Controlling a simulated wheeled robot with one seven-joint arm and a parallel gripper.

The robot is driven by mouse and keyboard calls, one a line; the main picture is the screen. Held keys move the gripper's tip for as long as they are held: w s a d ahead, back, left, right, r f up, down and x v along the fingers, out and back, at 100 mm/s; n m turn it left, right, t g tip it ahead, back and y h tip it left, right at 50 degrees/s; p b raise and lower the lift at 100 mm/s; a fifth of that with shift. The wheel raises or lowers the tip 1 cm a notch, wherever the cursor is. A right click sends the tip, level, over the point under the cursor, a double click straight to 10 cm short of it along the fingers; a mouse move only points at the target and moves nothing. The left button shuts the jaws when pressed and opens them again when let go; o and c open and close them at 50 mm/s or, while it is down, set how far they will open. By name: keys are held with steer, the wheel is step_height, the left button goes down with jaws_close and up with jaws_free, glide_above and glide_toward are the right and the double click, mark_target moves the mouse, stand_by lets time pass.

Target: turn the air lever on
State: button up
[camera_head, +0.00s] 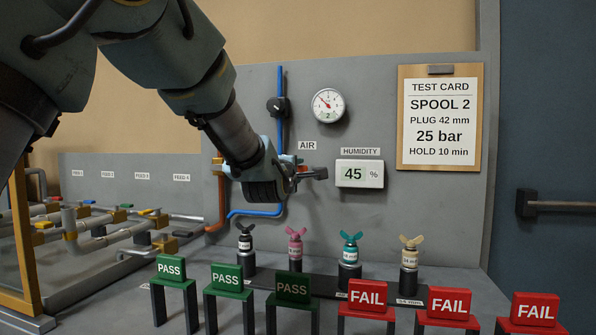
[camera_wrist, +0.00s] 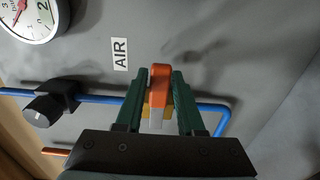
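The air lever shows as an orange handle (camera_wrist: 160,78) with a pale end in the wrist view, beside the AIR label (camera_wrist: 120,53). It lies crosswise to the blue pipe (camera_wrist: 98,98). My gripper (camera_wrist: 160,88) has its green fingers on both sides of the handle, with hardly any gap, and looks shut on it. In the head view my gripper (camera_head: 312,173) is at the panel just below the AIR label (camera_head: 307,145), and only a bit of orange (camera_head: 303,169) shows there. The lever's pivot is hidden by my gripper.
A dial gauge (camera_head: 328,105) and a dark knob (camera_head: 278,106) on the blue pipe are above my gripper. A humidity display (camera_head: 359,173) is close on its right. Several winged plugs (camera_head: 295,248) and PASS and FAIL blocks (camera_head: 366,294) stand below.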

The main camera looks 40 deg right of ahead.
jaws_close()
stand_by(1.0)
